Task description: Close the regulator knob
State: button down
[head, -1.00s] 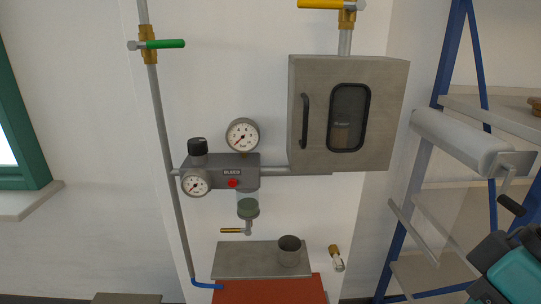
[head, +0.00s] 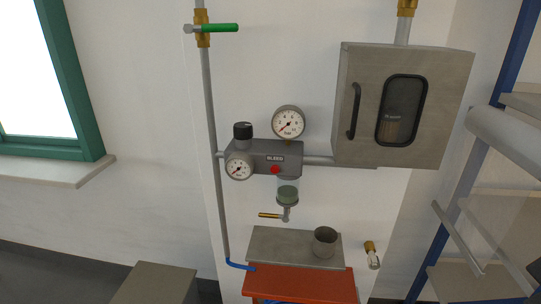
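The regulator knob (head: 243,131) is a black cylinder with a pale band below it. It stands upright on top of the grey regulator body (head: 264,155), which is fixed on the pipe against the wall. A round gauge (head: 239,167) sits below the knob, and a larger gauge (head: 289,122) sits up to its right. A red button (head: 276,170) is on the body below the label "BLEED". How far the knob is turned cannot be told. My gripper is not in view.
A green-handled valve (head: 218,28) is on the pipe above. A grey windowed cabinet (head: 352,60) hangs right of the regulator. A grey shelf (head: 273,247) with a metal cup (head: 325,243) is below, above an orange surface (head: 300,283). A grey block (head: 155,284) stands lower left.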

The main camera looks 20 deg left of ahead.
aim_at(242, 131)
jog(key=z, duration=1.6)
jog(key=k, duration=1.1)
jog(key=u, duration=2.15)
jog(key=i, duration=0.5)
jog(key=z, duration=0.1)
